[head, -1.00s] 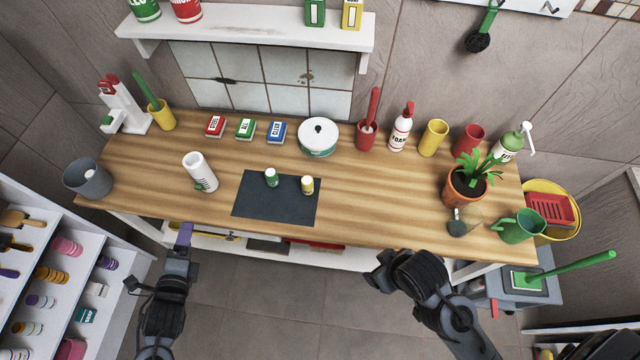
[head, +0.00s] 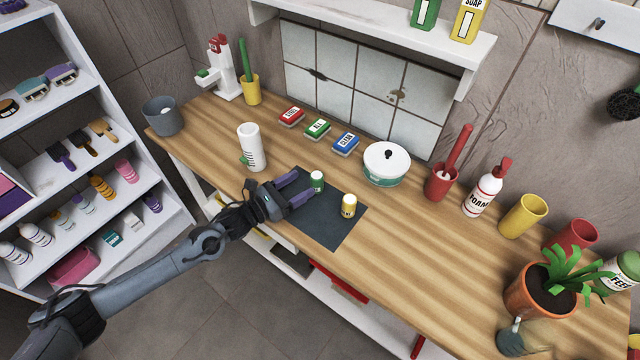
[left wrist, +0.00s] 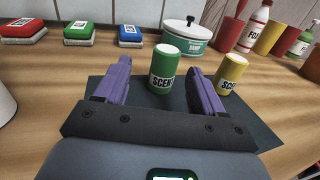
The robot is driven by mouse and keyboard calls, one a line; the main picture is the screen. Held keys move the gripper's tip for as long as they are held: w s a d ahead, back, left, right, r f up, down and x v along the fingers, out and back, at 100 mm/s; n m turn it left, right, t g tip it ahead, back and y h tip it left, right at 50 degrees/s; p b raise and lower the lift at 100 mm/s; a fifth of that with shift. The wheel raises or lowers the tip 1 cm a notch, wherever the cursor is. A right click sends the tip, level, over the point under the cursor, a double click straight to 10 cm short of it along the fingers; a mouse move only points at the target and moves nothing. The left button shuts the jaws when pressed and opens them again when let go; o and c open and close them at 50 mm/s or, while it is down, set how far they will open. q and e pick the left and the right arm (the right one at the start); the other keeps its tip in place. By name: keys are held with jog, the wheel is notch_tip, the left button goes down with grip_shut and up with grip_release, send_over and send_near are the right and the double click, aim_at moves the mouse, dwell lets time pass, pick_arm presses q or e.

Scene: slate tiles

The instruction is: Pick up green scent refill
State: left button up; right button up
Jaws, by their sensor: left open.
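The green scent refill (head: 317,181) is a small green cylinder with a white top, upright on the dark mat (head: 325,229). My left gripper (head: 304,187) is open, low over the mat, with its purple fingers pointing at the refill. In the left wrist view the green refill (left wrist: 162,72) shows its SCENT label between the fingertips (left wrist: 160,75), at or just beyond them; I cannot tell whether they touch it. A yellow refill (head: 348,206) stands upright to the right on the same mat, and it also shows outside the right finger (left wrist: 231,75). My right gripper is not in view.
A white cylinder (head: 251,147) stands left of the mat. Red (head: 291,116), green (head: 317,128) and blue (head: 345,143) boxes and a white-lidded pot (head: 387,164) stand behind it. The wooden counter (head: 400,245) is clear right of the mat.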

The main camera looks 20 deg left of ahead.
aim_at(311, 181)
pick_arm(q)
jog(key=shift+s+d+b+x, duration=0.15)
jog(key=shift+b+x, duration=0.15)
jog(key=shift+x, duration=1.3)
jog(key=shift+s+d+b+x, duration=0.15)
jog(key=shift+b+x, duration=0.15)
jog(key=shift+x, duration=1.25)
jog(key=c, duration=1)
jog(key=shift+c, duration=0.2)
